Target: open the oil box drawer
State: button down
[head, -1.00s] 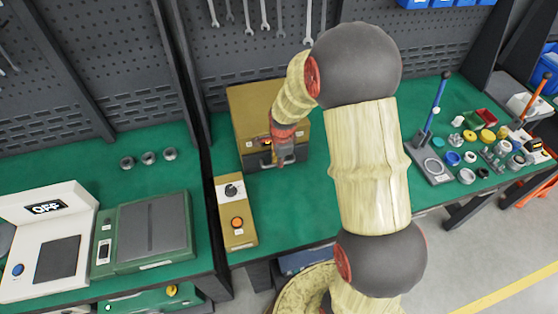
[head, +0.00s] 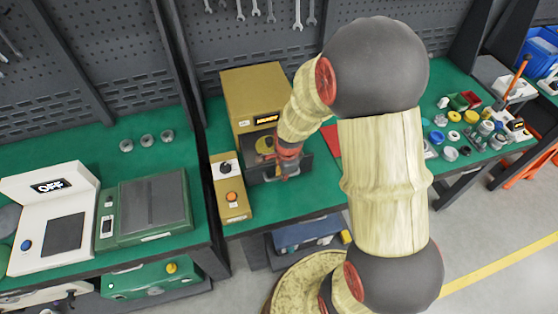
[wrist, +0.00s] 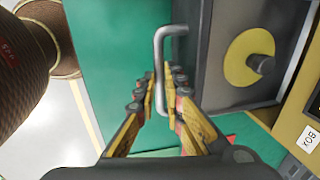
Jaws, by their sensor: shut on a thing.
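The oil box (head: 255,92) is a tan box with a small lit display, on the green bench in the head view. Its dark drawer (head: 318,165) stands pulled out at the front. A yellow disc with a dark knob (wrist: 250,57) sits inside the drawer in the wrist view. The drawer's grey bar handle (wrist: 160,60) runs along the drawer front. My gripper (wrist: 163,95) has its yellow fingers on both sides of the handle and is shut on it. In the head view my gripper (head: 288,172) is at the drawer front, partly hidden by my arm.
A tan control box (head: 231,190) with a black knob and orange button stands left of the drawer. A white device reading OFF (head: 48,215) and a green device (head: 145,215) are on the left bench. Small parts crowd the right end. My arm hides the bench middle.

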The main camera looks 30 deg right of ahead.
jog(key=s+a+p, duration=0.1)
jog(key=s, duration=0.7)
jog(key=shift+a, duration=0.3)
jog(key=c, duration=2.2)
grip_release()
jog(key=shift+o, duration=0.2)
notch_tip(320, 180, up, 12)
jog(key=s, duration=0.2)
jog(key=shift+a, duration=0.25)
jog(key=shift+s+f, duration=0.1)
